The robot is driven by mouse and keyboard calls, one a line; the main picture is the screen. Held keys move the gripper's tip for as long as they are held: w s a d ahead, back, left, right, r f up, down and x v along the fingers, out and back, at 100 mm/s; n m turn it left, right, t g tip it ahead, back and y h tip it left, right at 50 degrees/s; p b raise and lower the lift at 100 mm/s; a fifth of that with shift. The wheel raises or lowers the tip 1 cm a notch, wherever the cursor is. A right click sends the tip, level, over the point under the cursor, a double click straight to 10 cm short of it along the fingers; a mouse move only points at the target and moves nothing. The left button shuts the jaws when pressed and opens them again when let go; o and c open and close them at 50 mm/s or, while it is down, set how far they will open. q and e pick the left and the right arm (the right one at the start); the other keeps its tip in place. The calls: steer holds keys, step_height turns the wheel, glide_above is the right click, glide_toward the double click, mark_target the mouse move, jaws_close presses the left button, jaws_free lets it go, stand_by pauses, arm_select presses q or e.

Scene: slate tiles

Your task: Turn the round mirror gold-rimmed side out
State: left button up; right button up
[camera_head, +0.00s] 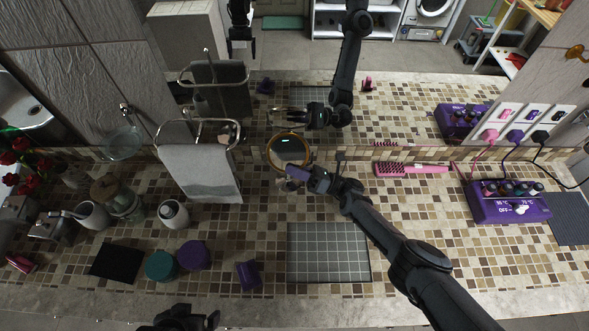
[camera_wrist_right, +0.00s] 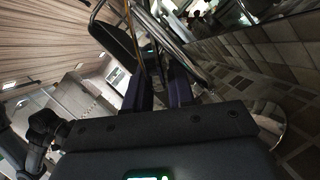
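The round mirror (camera_head: 270,143) stands at the back of the counter, near the wall mirror, its gold rim visible in the head view. Its face looks dark with a small bright reflection. In the right wrist view, a thin gold-brown edge (camera_wrist_right: 134,38) runs down to the fingers beside a chrome tube (camera_wrist_right: 182,45). My right gripper (camera_head: 297,173) is at the lower right of the rim; in the wrist view its fingers (camera_wrist_right: 160,88) are close together around that edge, though contact is partly hidden. My left gripper (camera_head: 190,320) is at the bottom edge, mostly cut off.
A towel rack with a grey towel (camera_head: 200,172) stands left of the mirror. A pink brush (camera_head: 412,169) and a purple box (camera_head: 508,207) are to the right. A grey grid mat (camera_head: 328,252) lies in front. Jars and purple and teal items are front left.

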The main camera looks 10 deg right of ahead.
steer(key=shift+a, duration=0.1)
steer(key=shift+c, duration=0.3)
jaws_close()
arm_select(q)
steer(key=shift+d+f+b, duration=0.15)
steer(key=shift+f+b, duration=0.55)
steer(key=shift+b, duration=0.1)
arm_select(e)
steer(key=shift+w+f+n, duration=0.2)
steer(key=shift+f+n, duration=0.1)
steer(key=shift+n, duration=0.1)
arm_select(q)
steer(key=shift+f+b, duration=0.45)
steer(key=shift+f, duration=0.1)
arm_select(e)
steer(key=shift+w+n+y, duration=0.1)
steer(key=shift+n+y, duration=0.2)
steer(key=shift+n, duration=0.2)
arm_select(q)
steer(key=shift+r, duration=0.1)
arm_select(e)
steer(key=shift+r, duration=0.15)
steer(key=shift+o, duration=0.3)
jaws_free()
arm_select(q)
steer(key=shift+r, duration=0.15)
